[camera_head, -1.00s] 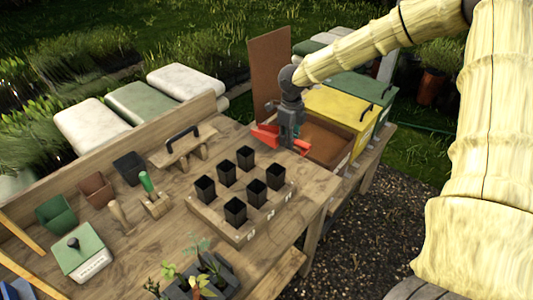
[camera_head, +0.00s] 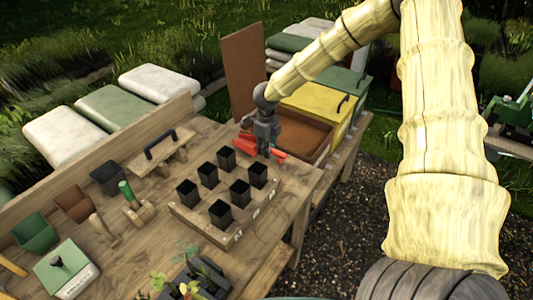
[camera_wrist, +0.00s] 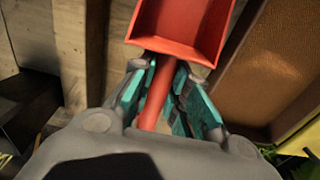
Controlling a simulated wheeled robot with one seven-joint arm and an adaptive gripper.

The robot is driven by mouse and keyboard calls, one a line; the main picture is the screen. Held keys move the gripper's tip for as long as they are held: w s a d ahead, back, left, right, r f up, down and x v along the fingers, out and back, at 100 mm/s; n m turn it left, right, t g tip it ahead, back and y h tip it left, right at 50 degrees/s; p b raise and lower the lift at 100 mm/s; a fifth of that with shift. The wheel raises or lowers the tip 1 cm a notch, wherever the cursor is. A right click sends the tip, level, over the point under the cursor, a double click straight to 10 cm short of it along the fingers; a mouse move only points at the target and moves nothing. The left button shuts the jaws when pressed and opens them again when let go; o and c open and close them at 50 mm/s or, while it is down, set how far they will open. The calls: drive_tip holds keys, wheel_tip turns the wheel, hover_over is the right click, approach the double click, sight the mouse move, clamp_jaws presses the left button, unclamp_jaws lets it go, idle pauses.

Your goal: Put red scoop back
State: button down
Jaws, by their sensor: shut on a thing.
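The red scoop (camera_head: 244,147) is held in my gripper (camera_head: 264,153), over or just above the bench near its right end. In the wrist view, the scoop's open pan (camera_wrist: 185,25) points away from my wrist, and its handle (camera_wrist: 155,97) runs between the two teal-padded fingers of my gripper (camera_wrist: 160,88), which are shut on it. A brown open bin (camera_head: 318,137) stands just right of my gripper. I cannot tell whether the scoop touches the bench.
A wooden tray (camera_head: 229,238) with several black pots lies in front of my gripper. Yellow (camera_head: 320,98) and green (camera_head: 350,82) lidded bins stand behind the brown bin. A brown upright panel (camera_head: 245,75) rises behind my gripper. Hand tools and small containers fill the bench's left.

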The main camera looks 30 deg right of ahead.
sight(266, 161)
wheel_tip(266, 161, down, 2)
drive_tip(key=shift+w+f+p, duration=0.1)
drive_tip(key=shift+w+p, duration=0.05)
drive_tip(key=shift+p, duration=0.15)
drive_tip(key=shift+f, duration=0.4)
drive_tip(key=shift+f, duration=0.15)
drive_tip(key=c, duration=1.4)
unclamp_jaws()
drive_tip(key=shift+r+b, duration=1.5)
drive_tip(key=shift+r, duration=4.65)
